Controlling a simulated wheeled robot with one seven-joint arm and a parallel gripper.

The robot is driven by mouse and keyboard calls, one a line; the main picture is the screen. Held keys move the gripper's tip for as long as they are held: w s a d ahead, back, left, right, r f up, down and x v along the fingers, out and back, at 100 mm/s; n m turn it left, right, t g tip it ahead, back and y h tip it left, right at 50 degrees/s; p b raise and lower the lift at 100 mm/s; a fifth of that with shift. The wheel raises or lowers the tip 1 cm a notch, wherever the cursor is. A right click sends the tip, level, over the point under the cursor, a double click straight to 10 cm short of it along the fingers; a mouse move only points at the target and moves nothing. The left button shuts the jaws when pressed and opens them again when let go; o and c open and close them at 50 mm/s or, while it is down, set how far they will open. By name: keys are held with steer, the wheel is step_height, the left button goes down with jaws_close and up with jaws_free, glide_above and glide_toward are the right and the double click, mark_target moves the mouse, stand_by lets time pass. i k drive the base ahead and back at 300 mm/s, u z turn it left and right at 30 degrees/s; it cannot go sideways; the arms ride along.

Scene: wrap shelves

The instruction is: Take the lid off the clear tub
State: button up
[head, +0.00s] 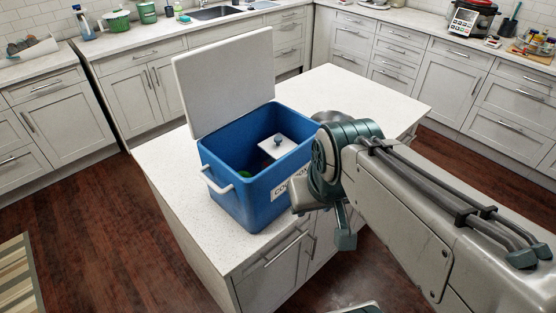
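A blue cool box (245,205) stands on the island with its white hinged lid (225,82) swung up and open. Inside it, toward the back right, is a square white lid (270,153) with a grey-blue knob (278,140). It seems to be the tub's lid; the tub's clear walls cannot be made out below it. My gripper (345,238) is to the right of the cool box, mostly hidden by my own arm. Only a dark green part of it shows, so its opening cannot be seen. The square lid is apart from it.
A small green thing (243,174) lies in the cool box, left of the square lid. The white island top (375,95) is clear behind and right of the box, and also clear at its left. The box's raised lid stands tall at its back left.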

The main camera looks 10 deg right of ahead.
mark_target(278, 145)
steer(key=u, duration=0.05)
steer(key=k, duration=0.65)
steer(key=z, duration=0.6)
steer(key=i, duration=1.1)
steer(key=u, duration=0.4)
